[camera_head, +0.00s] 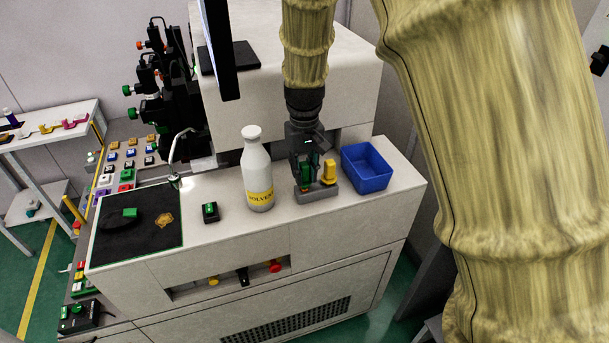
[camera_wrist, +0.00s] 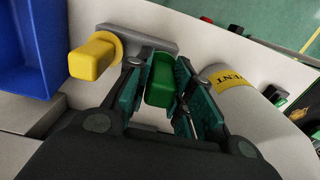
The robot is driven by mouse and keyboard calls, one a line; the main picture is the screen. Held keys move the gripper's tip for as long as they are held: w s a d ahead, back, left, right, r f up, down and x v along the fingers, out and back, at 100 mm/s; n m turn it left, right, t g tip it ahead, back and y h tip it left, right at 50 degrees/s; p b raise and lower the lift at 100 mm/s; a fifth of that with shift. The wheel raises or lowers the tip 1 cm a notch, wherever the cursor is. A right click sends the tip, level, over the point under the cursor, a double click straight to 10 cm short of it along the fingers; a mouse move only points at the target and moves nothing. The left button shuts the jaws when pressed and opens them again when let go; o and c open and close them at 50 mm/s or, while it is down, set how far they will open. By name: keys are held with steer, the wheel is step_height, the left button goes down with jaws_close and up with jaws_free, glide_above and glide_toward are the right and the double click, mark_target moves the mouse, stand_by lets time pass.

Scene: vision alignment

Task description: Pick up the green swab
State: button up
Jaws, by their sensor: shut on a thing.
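The green swab (camera_wrist: 161,82) stands on the grey holder (camera_wrist: 148,36) beside the yellow swab (camera_wrist: 95,58). My gripper (camera_wrist: 158,100) is around the green swab, with one teal-padded finger on each side, and is shut on it. In the head view my gripper (camera_head: 304,168) points down over the left part of the grey holder (camera_head: 316,194), and only a little of the green swab (camera_head: 304,172) shows between the fingers. The yellow swab (camera_head: 329,171) stands upright at the right of the holder. I cannot tell whether the green swab's base is still seated.
A blue bin (camera_head: 366,168) stands right of the holder. A white solvent bottle (camera_head: 257,172) stands close on the left. Farther left are a small green-topped button box (camera_head: 210,212) and a black mat (camera_head: 110,236).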

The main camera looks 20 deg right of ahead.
steer(key=shift+r+b, duration=1.05)
steer(key=shift+r, duration=3.35)
steer(key=shift+o, duration=0.4)
